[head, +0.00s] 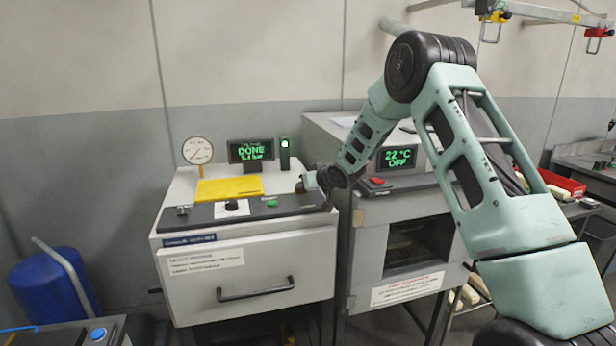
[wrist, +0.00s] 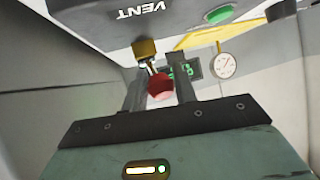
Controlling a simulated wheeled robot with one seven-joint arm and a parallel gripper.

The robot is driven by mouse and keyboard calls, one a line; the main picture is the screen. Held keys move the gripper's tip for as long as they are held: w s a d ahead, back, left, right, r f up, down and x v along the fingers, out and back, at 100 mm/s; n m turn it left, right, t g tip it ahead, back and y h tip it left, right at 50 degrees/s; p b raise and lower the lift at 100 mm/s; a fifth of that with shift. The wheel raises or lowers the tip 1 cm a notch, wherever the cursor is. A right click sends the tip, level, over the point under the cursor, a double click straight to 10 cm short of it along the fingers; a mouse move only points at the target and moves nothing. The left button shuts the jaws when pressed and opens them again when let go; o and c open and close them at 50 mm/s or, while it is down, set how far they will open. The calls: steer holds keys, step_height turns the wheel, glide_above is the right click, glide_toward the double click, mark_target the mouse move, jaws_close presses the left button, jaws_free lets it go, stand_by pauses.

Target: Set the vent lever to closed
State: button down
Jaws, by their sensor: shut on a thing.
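The vent lever (wrist: 159,86) has a red knob on a short metal stem, with a brass base on the dark panel marked VENT (wrist: 138,13). My gripper (wrist: 162,72) has its two grey fingers on either side of the lever and is shut on it. In the head view my gripper (head: 312,182) is at the right end of the control panel of the left machine (head: 250,255). There the lever is mostly hidden by my gripper and wrist. I cannot tell from these views which marked position the lever is at.
The panel also carries a black knob (head: 236,206) and a green button (head: 271,203). Behind it stand a yellow plate (head: 229,188), a round gauge (head: 197,150) and a display reading DONE (head: 250,150). An oven-like machine (head: 403,245) stands close on the right.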

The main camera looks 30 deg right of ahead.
steer(key=shift+w+d+r+p, duration=0.1)
steer(key=shift+w+r+p, duration=0.15)
steer(key=shift+r, duration=0.25)
steer(key=shift+w+r+p, duration=0.15)
steer(key=shift+r+p, duration=0.05)
steer(key=shift+r, duration=0.25)
steer(key=shift+w+d+r+p, duration=0.2)
steer(key=shift+w+r+p, duration=0.05)
steer(key=shift+w+r, duration=0.3)
steer(key=shift+w+d+r+p, duration=0.15)
steer(key=shift+w+r+p, duration=0.1)
steer(key=shift+w+r, duration=0.4)
steer(key=c, duration=1.1)
jaws_free()
steer(key=shift+c, duration=0.2)
steer(key=shift+f, duration=0.2)
steer(key=shift+s, duration=0.2)
